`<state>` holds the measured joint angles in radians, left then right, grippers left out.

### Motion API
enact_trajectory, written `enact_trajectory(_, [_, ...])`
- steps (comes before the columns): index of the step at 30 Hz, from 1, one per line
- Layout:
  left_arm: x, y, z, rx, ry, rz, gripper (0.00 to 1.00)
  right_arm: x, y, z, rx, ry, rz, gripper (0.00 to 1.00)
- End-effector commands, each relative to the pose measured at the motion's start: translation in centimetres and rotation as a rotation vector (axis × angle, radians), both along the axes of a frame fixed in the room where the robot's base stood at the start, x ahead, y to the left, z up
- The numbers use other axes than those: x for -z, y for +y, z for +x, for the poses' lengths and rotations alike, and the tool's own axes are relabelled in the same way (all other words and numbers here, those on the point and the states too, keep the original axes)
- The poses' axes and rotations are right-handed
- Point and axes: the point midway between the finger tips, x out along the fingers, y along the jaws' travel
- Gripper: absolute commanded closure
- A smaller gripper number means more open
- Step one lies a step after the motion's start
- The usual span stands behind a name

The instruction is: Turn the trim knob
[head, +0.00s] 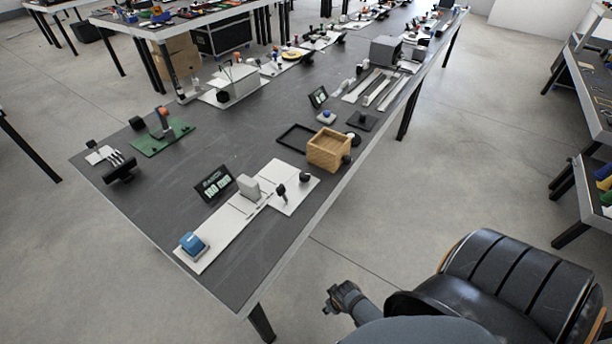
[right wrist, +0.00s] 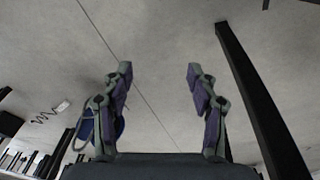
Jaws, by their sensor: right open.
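A white panel (head: 235,215) lies near the front corner of the long dark table. On its right part stand two black knob-like parts, a stalked one (head: 281,191) and a rounder one (head: 305,177); I cannot tell which is the trim knob. A grey block (head: 249,187) and a blue block (head: 193,244) sit on the panel, with a lit display (head: 215,184) behind. My right gripper (head: 332,299) appears low in the head view, off the table over the floor, apart from the panel. In the right wrist view its two fingers (right wrist: 160,75) are spread and empty. My left gripper is not visible.
A wooden box (head: 328,149), a black frame (head: 297,137) and a green board (head: 163,137) are farther along the dark table (head: 150,190). A black leg (right wrist: 262,100) stands right of the fingers in the right wrist view.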

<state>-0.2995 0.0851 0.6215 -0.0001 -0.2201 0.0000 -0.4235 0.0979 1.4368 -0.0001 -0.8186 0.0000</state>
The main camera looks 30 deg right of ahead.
Motion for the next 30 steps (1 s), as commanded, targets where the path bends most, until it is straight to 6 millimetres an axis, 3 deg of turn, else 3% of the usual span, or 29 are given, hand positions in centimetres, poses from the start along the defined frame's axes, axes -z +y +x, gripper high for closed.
enact_trajectory(3, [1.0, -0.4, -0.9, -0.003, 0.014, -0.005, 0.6, -5.4, 0.6, 3.1, -0.009, -0.036, -0.002, 0.41])
enact_trajectory(6, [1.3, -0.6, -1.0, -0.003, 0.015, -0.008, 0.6, -9.7, 1.1, 4.5, -0.015, -0.054, -0.003, 0.41])
enact_trajectory(12, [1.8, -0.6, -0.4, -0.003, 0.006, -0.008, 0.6, -16.6, 1.8, 5.4, -0.023, -0.082, -0.004, 0.41])
enact_trajectory(20, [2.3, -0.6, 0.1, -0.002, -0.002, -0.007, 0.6, -24.0, 2.6, 5.1, -0.038, -0.115, -0.003, 0.41])
enact_trajectory(22, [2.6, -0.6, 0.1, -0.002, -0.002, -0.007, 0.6, -26.3, 2.8, 6.2, -0.067, -0.134, 0.003, 0.41])
enact_trajectory(30, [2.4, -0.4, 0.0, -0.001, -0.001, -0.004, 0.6, -27.0, 1.5, 12.3, -0.141, -0.135, 0.027, 0.41])
